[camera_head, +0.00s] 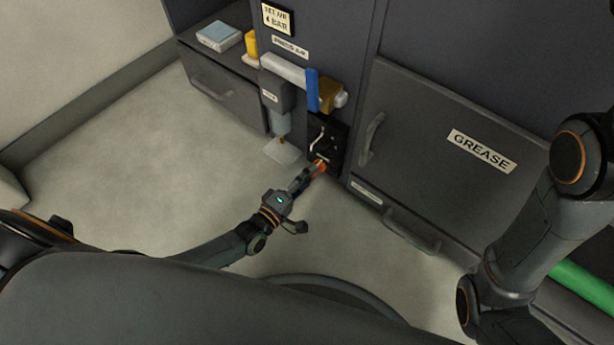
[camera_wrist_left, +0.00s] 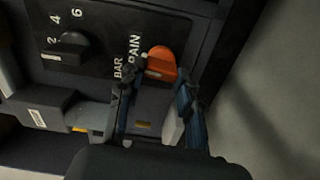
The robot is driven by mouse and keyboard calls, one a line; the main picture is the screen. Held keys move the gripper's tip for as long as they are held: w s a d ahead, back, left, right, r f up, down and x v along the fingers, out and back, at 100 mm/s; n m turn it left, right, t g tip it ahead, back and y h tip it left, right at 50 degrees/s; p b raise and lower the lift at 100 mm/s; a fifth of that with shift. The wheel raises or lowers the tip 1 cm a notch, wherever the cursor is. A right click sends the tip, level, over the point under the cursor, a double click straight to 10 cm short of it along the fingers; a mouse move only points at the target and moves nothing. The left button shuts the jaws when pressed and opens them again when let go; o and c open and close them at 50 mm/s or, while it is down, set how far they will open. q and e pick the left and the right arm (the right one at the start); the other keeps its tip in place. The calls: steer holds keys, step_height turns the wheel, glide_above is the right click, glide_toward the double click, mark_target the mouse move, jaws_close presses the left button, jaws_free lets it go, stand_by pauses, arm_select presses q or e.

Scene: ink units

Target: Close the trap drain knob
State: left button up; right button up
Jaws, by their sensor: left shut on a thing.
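The trap drain knob is orange (camera_head: 319,170) and sits on a black panel (camera_head: 322,137) low on the dark cabinet. In the left wrist view the orange knob (camera_wrist_left: 162,62) is beside white letters that read "RAIN", the rest hidden. My left gripper (camera_head: 313,173) reaches it from below, and its two blue-padded fingers (camera_wrist_left: 158,77) are shut on the knob, one on each side. The right gripper is out of the picture.
A black dial (camera_wrist_left: 70,48) marked 2, 4, 6 and BAR is on the same panel. A blue lever (camera_head: 312,90) on a white pipe (camera_head: 284,68) is above. The GREASE cabinet (camera_head: 440,150) with handles is at the right. Clear floor (camera_head: 150,170) lies left.

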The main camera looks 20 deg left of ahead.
arm_select(q)
steer(key=shift+n, duration=0.6)
steer(key=o, duration=1.1)
steer(key=shift+o, duration=0.2)
steer(key=shift+s, duration=0.1)
steer(key=v, duration=1.1)
steer(key=shift+s+a, duration=0.15)
steer(key=shift+s, duration=0.25)
